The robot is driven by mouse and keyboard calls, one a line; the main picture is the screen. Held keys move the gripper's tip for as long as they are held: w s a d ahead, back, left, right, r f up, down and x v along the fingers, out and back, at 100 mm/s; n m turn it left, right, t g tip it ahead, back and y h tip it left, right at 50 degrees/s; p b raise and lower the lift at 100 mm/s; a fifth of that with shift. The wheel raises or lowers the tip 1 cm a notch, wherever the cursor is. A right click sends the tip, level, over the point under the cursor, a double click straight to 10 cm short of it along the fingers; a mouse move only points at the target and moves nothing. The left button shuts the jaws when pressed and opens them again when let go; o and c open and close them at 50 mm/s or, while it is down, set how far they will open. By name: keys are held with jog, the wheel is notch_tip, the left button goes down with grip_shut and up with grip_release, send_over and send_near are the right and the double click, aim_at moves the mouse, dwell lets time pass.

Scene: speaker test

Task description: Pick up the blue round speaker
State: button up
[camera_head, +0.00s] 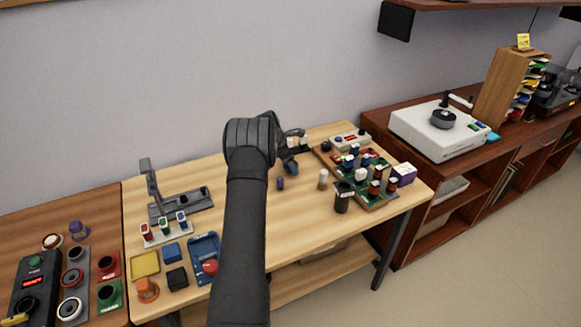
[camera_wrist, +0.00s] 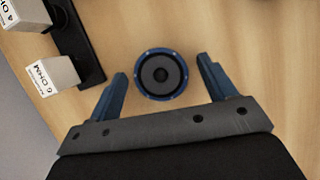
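The blue round speaker (camera_wrist: 161,74) shows in the wrist view, with a blue rim and a dark cone facing the camera. It is over the light wooden table, between my gripper's two blue fingers. My gripper (camera_wrist: 162,72) is open, with a gap between each finger and the speaker's rim. In the head view my dark arm reaches over the middle of the table. A small blue shape (camera_head: 291,168) shows near the arm's end there; I cannot tell whether it is the speaker or a finger.
White blocks marked OHM (camera_wrist: 52,75) stand on a dark rack (camera_wrist: 76,40) close to the left finger. In the head view, a green circuit board (camera_head: 340,163) with several parts lies to the right. A small purple cylinder (camera_head: 280,183) and a pale cylinder (camera_head: 323,180) stand nearby.

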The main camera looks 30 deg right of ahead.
jog(key=c, duration=1)
